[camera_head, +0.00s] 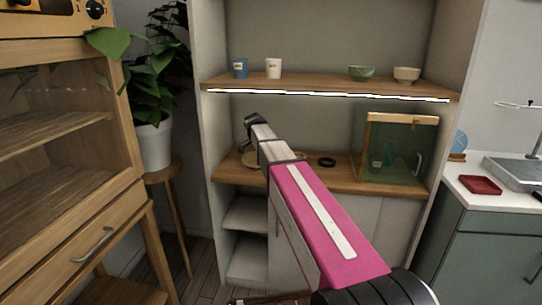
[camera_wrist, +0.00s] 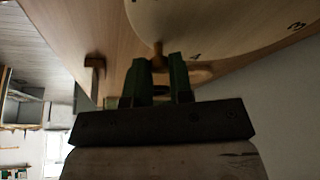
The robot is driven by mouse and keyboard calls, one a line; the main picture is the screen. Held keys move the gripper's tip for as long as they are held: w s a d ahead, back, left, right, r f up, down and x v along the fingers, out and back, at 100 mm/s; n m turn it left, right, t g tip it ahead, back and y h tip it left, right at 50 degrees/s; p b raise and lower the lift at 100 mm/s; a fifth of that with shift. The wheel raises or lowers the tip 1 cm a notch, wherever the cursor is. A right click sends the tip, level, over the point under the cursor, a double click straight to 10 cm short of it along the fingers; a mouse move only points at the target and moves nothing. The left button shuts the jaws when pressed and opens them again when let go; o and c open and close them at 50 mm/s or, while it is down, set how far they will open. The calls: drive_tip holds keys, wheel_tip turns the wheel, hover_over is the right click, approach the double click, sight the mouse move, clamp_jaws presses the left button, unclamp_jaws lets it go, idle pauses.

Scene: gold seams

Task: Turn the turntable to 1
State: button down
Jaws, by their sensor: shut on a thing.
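The turntable (camera_wrist: 225,18) is a pale round wooden disc at the top of the wrist view. A numeral 3 shows near its right edge; another mark near my fingers is too small to read surely. A small wooden knob (camera_wrist: 157,52) sticks out at its rim. My gripper (camera_wrist: 160,70) has its two green fingers on either side of this knob and is shut on it. In the head view the turntable (camera_head: 290,157) is on the middle shelf, mostly hidden behind my arm.
A glass-fronted box (camera_head: 397,148) stands on the shelf (camera_head: 345,183) to the right, with a dark ring (camera_head: 326,162) beside my arm. The upper shelf (camera_head: 320,87) carries cups and bowls above. A plant (camera_head: 155,140) on a stool stands left.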

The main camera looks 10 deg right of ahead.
drive_tip(key=shift+s+a+m+g, duration=0.25)
drive_tip(key=shift+a+m, duration=0.2)
drive_tip(key=shift+m, duration=0.35)
drive_tip(key=c, duration=1)
unclamp_jaws()
drive_tip(key=shift+c, duration=0.2)
drive_tip(key=shift+r, duration=0.1)
drive_tip(key=v, duration=1)
drive_tip(key=shift+a+r, duration=0.25)
